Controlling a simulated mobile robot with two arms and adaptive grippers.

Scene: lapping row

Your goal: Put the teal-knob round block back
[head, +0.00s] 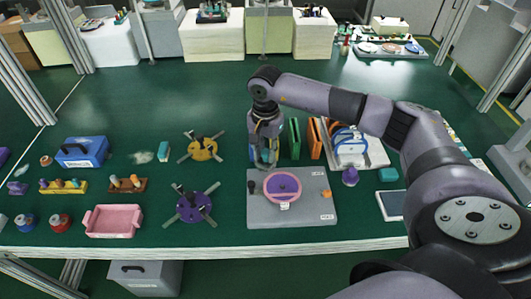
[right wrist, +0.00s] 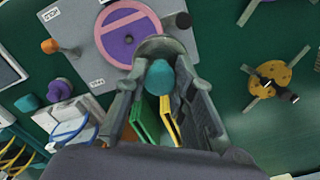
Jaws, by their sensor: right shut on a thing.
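My right gripper (head: 264,163) is over the back edge of the grey plate (head: 310,212). In the right wrist view its fingers (right wrist: 160,80) are shut around a teal knob (right wrist: 160,77). A grey rounded body shows just past the knob, mostly hidden by the fingers. It looks held beside the pink ring (head: 283,202) with the purple disc (head: 283,184); I cannot tell its height above the plate. The ring also shows in the right wrist view (right wrist: 103,28). My left gripper is not in view.
A purple-knob block (head: 350,177) and a white rack with blue hoops (head: 362,158) are to the right. Yellow (head: 203,149) and purple (head: 194,208) armed discs and a pink tray (head: 113,234) are left.

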